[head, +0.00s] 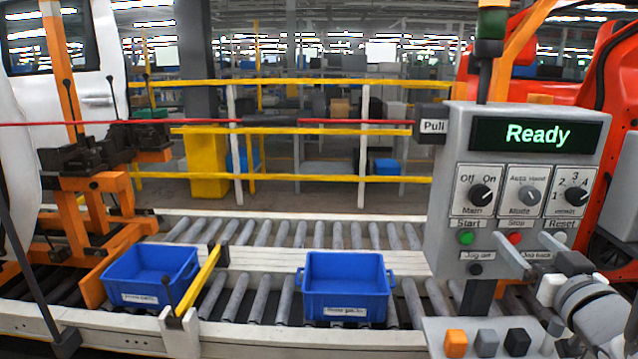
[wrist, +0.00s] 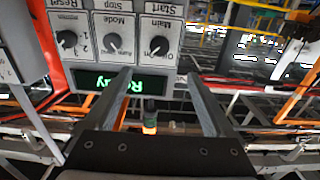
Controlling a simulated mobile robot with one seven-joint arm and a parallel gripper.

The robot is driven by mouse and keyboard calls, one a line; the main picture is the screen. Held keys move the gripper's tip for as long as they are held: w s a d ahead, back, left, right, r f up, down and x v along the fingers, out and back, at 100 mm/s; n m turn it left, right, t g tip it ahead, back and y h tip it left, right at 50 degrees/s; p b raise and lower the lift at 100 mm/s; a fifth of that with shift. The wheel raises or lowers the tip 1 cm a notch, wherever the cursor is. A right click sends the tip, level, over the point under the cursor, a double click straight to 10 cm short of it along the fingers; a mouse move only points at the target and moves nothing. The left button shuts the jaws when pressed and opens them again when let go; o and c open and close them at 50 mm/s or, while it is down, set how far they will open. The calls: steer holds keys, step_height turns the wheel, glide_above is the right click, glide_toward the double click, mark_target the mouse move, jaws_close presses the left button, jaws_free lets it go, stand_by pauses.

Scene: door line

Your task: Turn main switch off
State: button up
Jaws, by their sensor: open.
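The main switch (head: 480,196) is a round black knob on the left plate of the grey control panel (head: 440,225), marked Off and On. Its white pointer line leans up and right toward On. The display (head: 535,134) reads "Ready" in green. My gripper (head: 522,237) is open and empty in front of the panel's lower part, below and right of the main switch. The wrist view is upside down; there the main switch (wrist: 158,46) shows just beyond the two fingertips (wrist: 160,76), apart from them. My fingers partly cover the lower buttons in the head view.
The mode knob (head: 529,195) and a numbered knob (head: 575,195) sit right of the main switch. Start (head: 467,238) and stop (head: 514,238) buttons lie below. A Pull box (head: 433,126) with a red cord adjoins the panel's left. Blue bins (head: 345,306) stand on the roller conveyor.

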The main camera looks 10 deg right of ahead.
mark_target(482, 199)
steer(key=b+x, duration=0.2)
steer(key=x, duration=1.5)
steer(key=shift+d+b, duration=0.1)
steer(key=shift+b, duration=0.2)
steer(key=shift+c, duration=0.3)
steer(key=c, duration=1.3)
steer(key=shift+f, duration=0.1)
